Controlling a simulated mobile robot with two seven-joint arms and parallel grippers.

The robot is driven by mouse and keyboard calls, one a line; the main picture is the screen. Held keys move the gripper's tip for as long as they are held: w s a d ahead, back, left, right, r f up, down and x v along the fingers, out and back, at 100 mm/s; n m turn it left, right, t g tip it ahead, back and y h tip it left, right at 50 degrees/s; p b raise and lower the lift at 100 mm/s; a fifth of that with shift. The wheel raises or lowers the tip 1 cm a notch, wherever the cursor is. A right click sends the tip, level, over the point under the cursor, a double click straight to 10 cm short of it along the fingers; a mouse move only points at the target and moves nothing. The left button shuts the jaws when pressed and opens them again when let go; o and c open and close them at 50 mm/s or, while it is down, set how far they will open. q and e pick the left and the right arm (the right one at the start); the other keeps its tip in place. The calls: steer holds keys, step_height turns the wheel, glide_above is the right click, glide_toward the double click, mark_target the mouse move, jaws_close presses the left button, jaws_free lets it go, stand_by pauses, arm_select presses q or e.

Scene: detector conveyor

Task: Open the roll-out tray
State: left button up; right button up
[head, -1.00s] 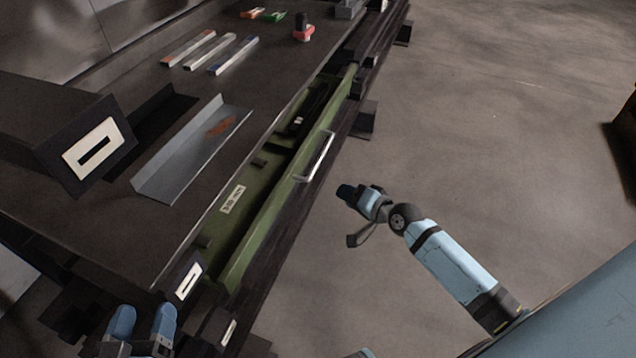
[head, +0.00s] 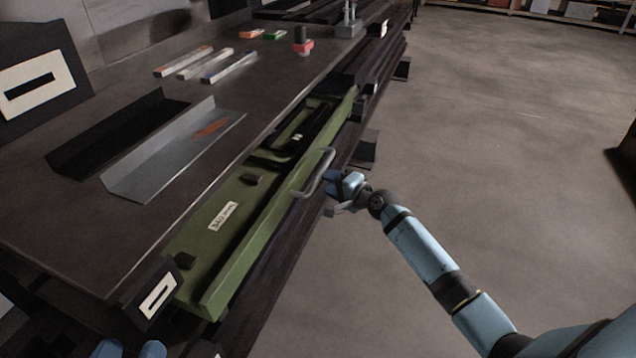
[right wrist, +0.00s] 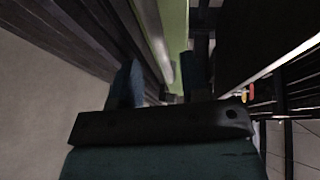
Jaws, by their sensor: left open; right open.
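The green roll-out tray (head: 262,222) shows partly out from under the dark tabletop in the head view. Its grey bar handle (head: 318,174) is on its front face. My right gripper (head: 334,192) is close to the handle on its outer side; I cannot tell whether they touch. In the right wrist view the open fingers (right wrist: 158,88) stand apart, with the green tray edge (right wrist: 160,35) ahead between them.
On the dark tabletop (head: 60,215) lie a grey metal angle tray (head: 150,170), several coloured bars (head: 205,65) and a red-based black knob (head: 302,42). A dark bracket with a white label (head: 158,295) stands at the near corner. The floor to the right is clear.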

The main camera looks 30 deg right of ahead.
mark_target(318, 175)
steer(key=b+x, duration=0.1)
steer(key=x, duration=0.4)
steer(key=shift+w, duration=0.15)
arm_select(q)
step_height(318, 175, down, 3)
steer(key=shift+d+r+g, duration=0.1)
steer(key=shift+g, duration=0.6)
arm_select(e)
jaws_close()
